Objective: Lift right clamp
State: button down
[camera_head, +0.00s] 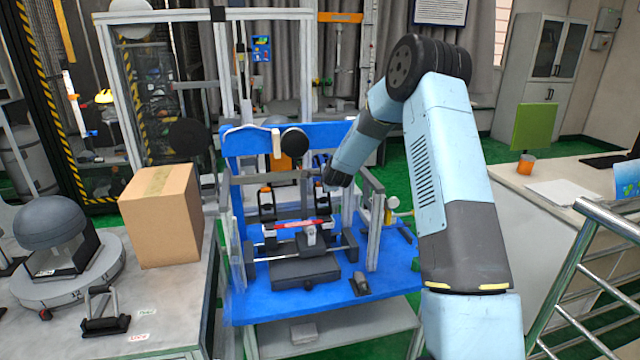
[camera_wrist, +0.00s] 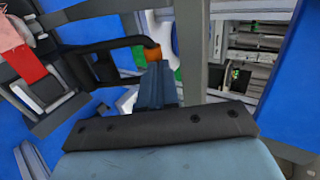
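The right clamp shows in the wrist view as a black looped handle (camera_wrist: 100,62) with an orange end (camera_wrist: 152,53). In the head view the right clamp (camera_head: 321,212) stands dark on the blue fixture, partly behind the frame. The left clamp (camera_head: 266,203) is black with an orange top and stands upright. My gripper (camera_head: 318,176) is low at the fixture's right side, by the right clamp's top. In the wrist view my gripper's fingers (camera_wrist: 155,84) appear as one narrow block directly at the orange end. Whether they touch or hold it cannot be told.
Grey uprights (camera_head: 376,232) stand close to the right of my gripper. The blue platform (camera_head: 262,305) carries a dark block (camera_head: 305,271) and a red bar (camera_head: 300,224). A cardboard box (camera_head: 160,217) stands on the left table. A metal railing (camera_head: 565,275) is at the right.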

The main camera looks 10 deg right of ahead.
jog(key=shift+s+d, duration=0.1)
jog(key=shift+d, duration=0.15)
